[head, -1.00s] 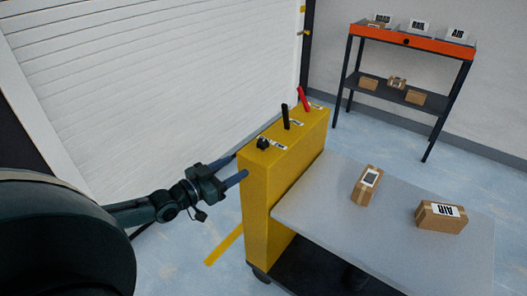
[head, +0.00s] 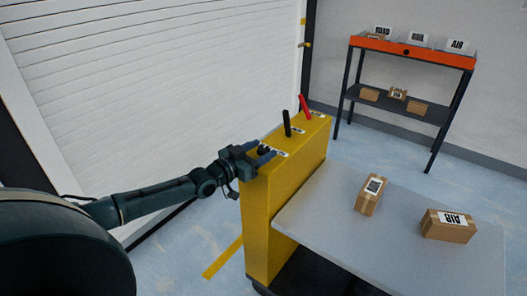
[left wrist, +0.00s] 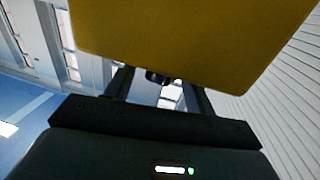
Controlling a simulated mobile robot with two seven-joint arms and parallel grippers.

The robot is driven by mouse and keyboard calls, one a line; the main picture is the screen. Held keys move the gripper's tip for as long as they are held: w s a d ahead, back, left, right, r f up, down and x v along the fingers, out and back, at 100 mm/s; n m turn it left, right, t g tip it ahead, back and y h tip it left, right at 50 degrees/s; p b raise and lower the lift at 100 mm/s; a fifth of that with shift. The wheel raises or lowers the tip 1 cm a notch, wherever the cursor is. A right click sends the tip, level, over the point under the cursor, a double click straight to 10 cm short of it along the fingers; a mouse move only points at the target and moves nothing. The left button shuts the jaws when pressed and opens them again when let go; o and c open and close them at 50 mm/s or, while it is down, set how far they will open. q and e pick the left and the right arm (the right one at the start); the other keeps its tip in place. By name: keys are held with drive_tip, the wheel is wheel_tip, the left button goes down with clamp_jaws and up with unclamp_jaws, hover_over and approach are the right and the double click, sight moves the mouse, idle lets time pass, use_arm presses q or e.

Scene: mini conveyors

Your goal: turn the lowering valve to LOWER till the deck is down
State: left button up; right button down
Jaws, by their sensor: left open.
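A short black knob (head: 264,149) sits on the near end of the top of the yellow housing (head: 283,200); I take it for the lowering valve, but its label is too small to read. My left gripper (head: 262,153) is open at this end of the housing, its fingers on either side of the knob. In the left wrist view the fingers (left wrist: 160,92) reach toward the yellow housing, with a dark part, likely the knob, between them. Whether they touch it I cannot tell. The grey deck (head: 325,223) stands out from the housing, above the dark base. My right gripper is out of view.
A black lever (head: 287,124) and a red lever (head: 305,107) stand farther along the housing top. Two cardboard boxes (head: 370,196) (head: 448,227) lie on the deck. An orange-topped shelf (head: 410,49) stands behind; a white shutter (head: 170,80) is at left.

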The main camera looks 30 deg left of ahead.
use_arm(q)
drive_tip(key=shift+w+d, duration=0.15)
drive_tip(key=shift+w, duration=0.6)
drive_tip(key=shift+c, duration=0.5)
